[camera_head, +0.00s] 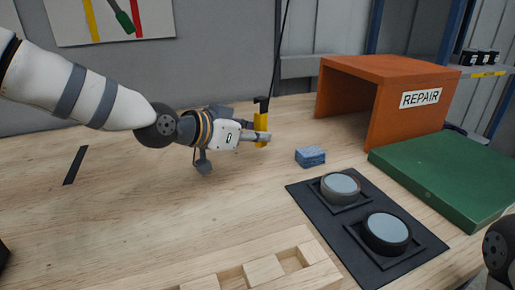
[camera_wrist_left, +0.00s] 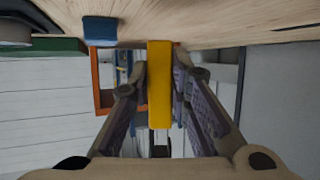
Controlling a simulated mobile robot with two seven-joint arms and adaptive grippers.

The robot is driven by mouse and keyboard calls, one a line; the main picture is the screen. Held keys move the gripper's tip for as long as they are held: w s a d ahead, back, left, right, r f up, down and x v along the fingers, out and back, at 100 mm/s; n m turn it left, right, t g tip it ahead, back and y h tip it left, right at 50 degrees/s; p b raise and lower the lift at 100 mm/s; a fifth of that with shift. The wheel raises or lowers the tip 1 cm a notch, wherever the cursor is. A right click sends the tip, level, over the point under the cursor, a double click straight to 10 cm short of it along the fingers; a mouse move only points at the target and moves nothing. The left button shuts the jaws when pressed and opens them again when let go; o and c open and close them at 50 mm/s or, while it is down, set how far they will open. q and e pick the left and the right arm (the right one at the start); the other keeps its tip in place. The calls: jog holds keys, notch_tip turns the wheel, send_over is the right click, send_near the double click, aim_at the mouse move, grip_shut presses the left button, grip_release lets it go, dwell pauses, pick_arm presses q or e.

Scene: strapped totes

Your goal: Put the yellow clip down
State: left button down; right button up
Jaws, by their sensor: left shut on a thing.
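The yellow clip (camera_head: 261,124) is upright, with a black top, at the fingertips of my left gripper (camera_head: 257,137) near the middle of the head view. In the left wrist view the yellow clip (camera_wrist_left: 159,85) stands between the two fingers of my left gripper (camera_wrist_left: 160,80), which is shut on it. The clip is over the wooden table (camera_head: 110,190), left of a blue block. I cannot tell whether its lower end touches the table.
The blue block (camera_head: 310,156) lies close to the right of the clip. A black mat (camera_head: 318,210) with two round grey-topped parts, a green board (camera_head: 440,175) and an orange REPAIR box (camera_head: 385,75) lie further right. A wooden frame (camera_head: 215,282) is in front. The left tabletop is mostly clear.

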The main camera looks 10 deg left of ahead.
pick_arm(q)
jog(key=shift+w+a+f, duration=0.1)
jog(key=shift+w+f, duration=0.1)
jog(key=shift+f, duration=0.65)
jog(key=shift+w+f, duration=0.15)
jog(key=shift+f, duration=0.7)
pick_arm(e)
jog(key=shift+s+f, duration=0.3)
jog(key=shift+f, duration=0.05)
pick_arm(q)
jog(key=shift+f, duration=0.2)
jog(key=c, duration=1.5)
grip_release()
jog(key=v, duration=0.4)
jog(key=p+v, duration=0.1)
jog(key=v, duration=0.3)
jog(key=p+v, duration=0.1)
jog(key=v, duration=0.3)
jog(key=shift+w+r, duration=0.1)
jog(key=shift+r, duration=0.3)
jog(key=shift+f, duration=0.3)
pick_arm(e)
jog(key=shift+t, duration=0.7)
jog(key=w+r, duration=0.3)
jog(key=shift+w+r, duration=0.35)
